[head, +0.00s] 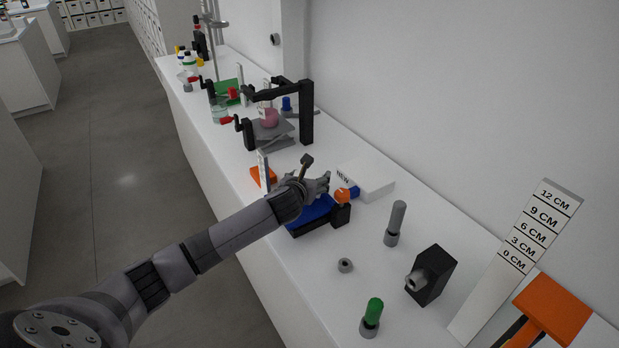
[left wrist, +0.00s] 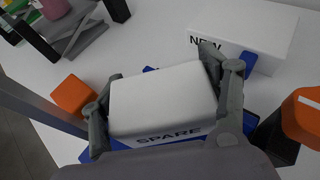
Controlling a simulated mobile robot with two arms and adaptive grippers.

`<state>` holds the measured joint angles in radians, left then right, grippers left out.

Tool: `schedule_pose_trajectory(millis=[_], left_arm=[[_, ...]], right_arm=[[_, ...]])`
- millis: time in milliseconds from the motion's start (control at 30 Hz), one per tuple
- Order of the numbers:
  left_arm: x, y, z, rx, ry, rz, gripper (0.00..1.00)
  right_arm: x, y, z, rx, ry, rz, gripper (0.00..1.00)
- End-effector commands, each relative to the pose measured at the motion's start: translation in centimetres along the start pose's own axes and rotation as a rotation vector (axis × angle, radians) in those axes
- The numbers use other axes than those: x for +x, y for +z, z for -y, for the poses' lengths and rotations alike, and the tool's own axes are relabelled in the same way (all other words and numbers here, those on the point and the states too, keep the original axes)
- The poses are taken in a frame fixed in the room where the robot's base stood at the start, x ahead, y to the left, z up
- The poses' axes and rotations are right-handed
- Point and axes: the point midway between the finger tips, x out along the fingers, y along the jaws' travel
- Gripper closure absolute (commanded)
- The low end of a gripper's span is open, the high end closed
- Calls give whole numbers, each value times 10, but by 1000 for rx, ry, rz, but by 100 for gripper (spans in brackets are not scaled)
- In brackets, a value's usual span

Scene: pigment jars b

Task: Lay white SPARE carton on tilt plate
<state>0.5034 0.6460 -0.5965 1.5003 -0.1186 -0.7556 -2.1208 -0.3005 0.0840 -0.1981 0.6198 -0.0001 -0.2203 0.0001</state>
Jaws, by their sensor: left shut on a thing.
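The white SPARE carton (left wrist: 163,100) is between the two fingers of my left gripper (left wrist: 166,98), which is shut on its sides. Its lettering faces the near side in the left wrist view. The left gripper (head: 318,184) hides most of the carton in the head view. A blue plate (head: 312,214), which looks like the tilt plate, lies under the hand. Its blue edge also shows below the carton in the left wrist view (left wrist: 120,146). I cannot tell whether the carton touches the plate. My right gripper is not in view.
A white NEW box (head: 371,184) lies just behind the plate. An orange knob (head: 342,196) on a black block is at its right. An orange block (head: 262,176) is at its left. A black block (head: 430,275) and a grey ring (head: 345,265) stand nearer on the bench.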

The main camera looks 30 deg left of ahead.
Motion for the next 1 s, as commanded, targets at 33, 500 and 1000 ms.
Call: schedule_pose_trajectory(millis=[33,500,1000], left_arm=[[0,0,0,0,0,0,55],[3,-7,0,0,0,-1,20],[2,-6,0,0,0,0,8]], right_arm=[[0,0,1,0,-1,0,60],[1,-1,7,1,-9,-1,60],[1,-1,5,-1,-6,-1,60]])
